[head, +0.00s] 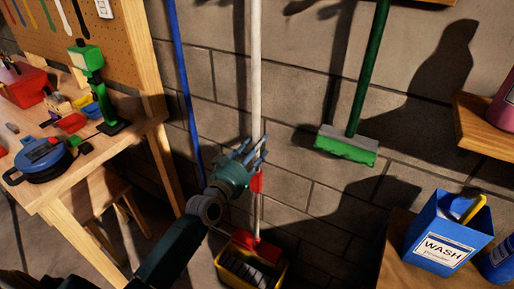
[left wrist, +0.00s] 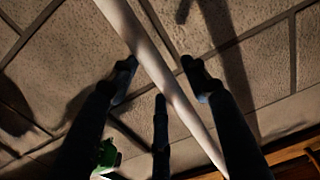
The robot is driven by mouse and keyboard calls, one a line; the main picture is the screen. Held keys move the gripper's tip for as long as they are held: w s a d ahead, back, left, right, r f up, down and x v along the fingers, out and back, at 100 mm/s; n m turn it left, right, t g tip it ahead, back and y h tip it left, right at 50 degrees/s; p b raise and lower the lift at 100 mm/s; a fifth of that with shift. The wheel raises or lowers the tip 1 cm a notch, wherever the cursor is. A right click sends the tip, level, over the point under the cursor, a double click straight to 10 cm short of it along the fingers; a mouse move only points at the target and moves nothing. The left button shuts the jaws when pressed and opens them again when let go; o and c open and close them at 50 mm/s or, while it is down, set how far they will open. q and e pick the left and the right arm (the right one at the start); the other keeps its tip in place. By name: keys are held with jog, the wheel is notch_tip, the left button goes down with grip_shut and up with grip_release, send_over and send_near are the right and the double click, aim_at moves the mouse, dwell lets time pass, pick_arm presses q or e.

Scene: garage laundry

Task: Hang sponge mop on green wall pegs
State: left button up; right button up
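A mop with a long white handle (head: 256,75) stands nearly upright against the block wall. It has a red sleeve and a red head (head: 258,246) low down at a yellow bucket (head: 232,270). My left gripper (head: 250,152) is at the handle above the red sleeve, with its fingers spread. In the left wrist view the white handle (left wrist: 148,52) runs diagonally between the open fingers (left wrist: 158,80); I cannot tell whether they touch it. No green wall pegs can be made out. My right gripper is not in view.
A green-handled tool (head: 347,146) hangs on the wall to the right. A blue pole (head: 184,90) leans at the left. A wooden workbench (head: 62,180) with tools stands left. A blue WASH box (head: 447,232) stands on a wooden surface at right, below a shelf (head: 485,130).

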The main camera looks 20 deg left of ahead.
pick_arm(q)
jog(key=s+a, duration=0.1)
jog(key=s, duration=1.1)
jog(key=shift+a+f, duration=0.2)
jog(key=shift+a, duration=0.1)
jog(key=s+f+g+y, duration=0.1)
jog(key=s+f+g, duration=0.25)
jog(key=f, duration=0.85)
jog(key=s+f+g, duration=0.2)
jog(key=s+f, duration=0.3)
jog(key=f, duration=0.8)
jog(key=s+f+g+y, duration=0.1)
jog(key=s+f+g, duration=0.25)
jog(key=f, duration=0.85)
jog(key=s+d+f+g, duration=0.1)
jog(key=s+f+g, duration=0.1)
jog(key=s+f, duration=0.5)
jog(key=s+d+f+g, duration=0.1)
jog(key=s+f+g, duration=0.2)
jog(key=s, duration=1.4)
jog(key=s+d+f+g, duration=0.1)
jog(key=s+f+g, duration=0.2)
jog(key=s+f, duration=0.8)
jog(key=shift+s+d+f+m+y, duration=0.3)
jog(key=shift+s+d+f+m, duration=0.05)
jog(key=shift+s+d+m, duration=0.05)
